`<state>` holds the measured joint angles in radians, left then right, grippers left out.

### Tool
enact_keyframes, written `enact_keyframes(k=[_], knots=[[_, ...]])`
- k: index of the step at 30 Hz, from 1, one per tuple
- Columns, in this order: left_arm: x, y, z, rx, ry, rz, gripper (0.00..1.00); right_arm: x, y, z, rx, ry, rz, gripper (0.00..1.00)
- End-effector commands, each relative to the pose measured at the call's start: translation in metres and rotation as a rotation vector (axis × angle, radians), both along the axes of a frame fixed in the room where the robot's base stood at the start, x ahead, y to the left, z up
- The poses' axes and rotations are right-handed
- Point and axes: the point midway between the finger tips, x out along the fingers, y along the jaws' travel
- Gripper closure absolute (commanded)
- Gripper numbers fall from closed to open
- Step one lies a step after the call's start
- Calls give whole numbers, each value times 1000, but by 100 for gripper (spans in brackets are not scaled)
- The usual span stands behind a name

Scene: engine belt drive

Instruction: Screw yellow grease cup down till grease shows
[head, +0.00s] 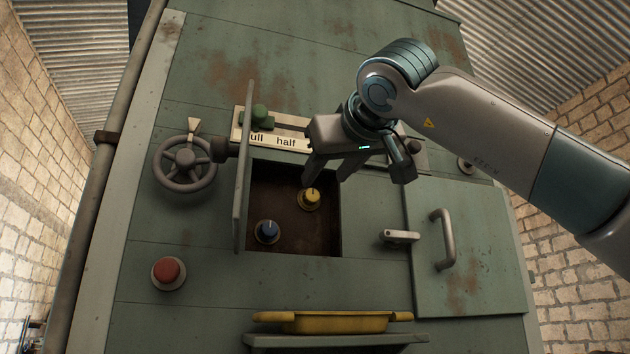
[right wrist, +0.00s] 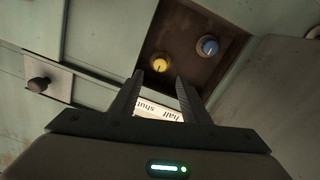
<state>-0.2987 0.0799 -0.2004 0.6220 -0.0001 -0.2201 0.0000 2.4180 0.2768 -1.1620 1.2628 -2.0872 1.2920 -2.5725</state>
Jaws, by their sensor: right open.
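The yellow grease cup (head: 309,198) is a round knob with a dark mark, set inside an open recess in the green machine. It also shows in the right wrist view (right wrist: 159,65), just beyond the fingertips. My right gripper (head: 326,183) is open and empty at the upper edge of the recess. In the right wrist view its two fingers (right wrist: 160,78) stand apart, with the yellow cup ahead of the gap. I cannot tell whether any finger touches the cup. No grease shows around it. My left gripper is not in view.
A blue knob (head: 267,231) sits lower left in the recess. The open door (head: 243,165) stands out along its left side. Nearby are a handwheel (head: 185,164), a red button (head: 168,273), a latch (head: 399,236), a door handle (head: 443,239) and a yellow tray (head: 335,322) on a shelf.

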Motion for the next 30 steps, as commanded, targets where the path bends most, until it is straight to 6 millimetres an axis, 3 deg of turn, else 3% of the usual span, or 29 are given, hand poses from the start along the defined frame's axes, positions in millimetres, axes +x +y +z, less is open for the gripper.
enact_keyframes(k=[6, 12, 18, 27, 30], knots=[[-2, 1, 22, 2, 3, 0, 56, 38, 11, 4, -1, 2, 0, 58], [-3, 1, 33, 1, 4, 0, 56, 63, 19, 3, 0, 1, 1, 58], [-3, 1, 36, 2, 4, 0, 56, 74, 22, 1, 0, -1, 1, 58], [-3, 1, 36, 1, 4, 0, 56, 75, 22, 0, -1, -1, 0, 58], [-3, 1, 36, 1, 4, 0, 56, 75, 22, 0, -1, -1, 0, 79]])
